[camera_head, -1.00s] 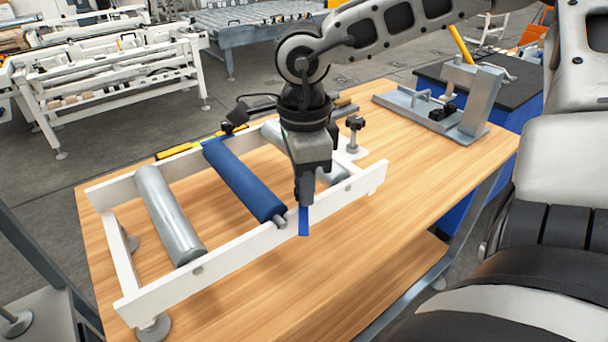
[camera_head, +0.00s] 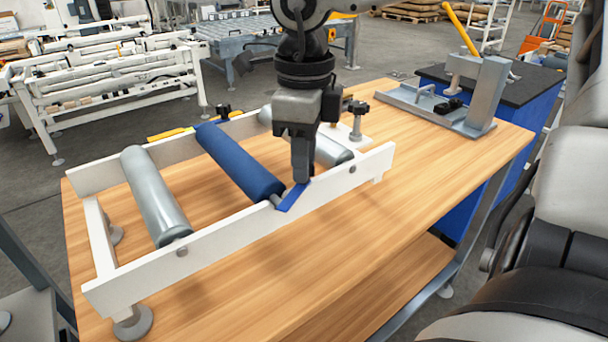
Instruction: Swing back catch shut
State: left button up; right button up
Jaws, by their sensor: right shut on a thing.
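A white roller frame (camera_head: 226,232) stands on the wooden table, with a blue roller (camera_head: 238,165) between two grey rollers. A small flat blue catch (camera_head: 291,199) sits at the near rail, beside the near shaft end of the blue roller. It is tilted, its lower end toward the left near that shaft end. My right gripper (camera_head: 302,178) points down from above and is shut on the upper end of the catch. Its fingers hide that end. I cannot tell whether the catch touches the shaft. My left gripper is not in view.
A grey metal fixture (camera_head: 445,108) with a yellow lever (camera_head: 460,28) stands at the table's back right. A black knob clamp (camera_head: 357,122) rises behind the near rail's right part. The table's right front (camera_head: 400,215) is clear.

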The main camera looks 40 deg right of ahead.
jog(key=shift+m+b, duration=1.7)
jog(key=shift+m, duration=0.5)
jog(key=o, duration=1)
notch_tip(320, 180, up, 16)
jog(key=shift+p, duration=1.05)
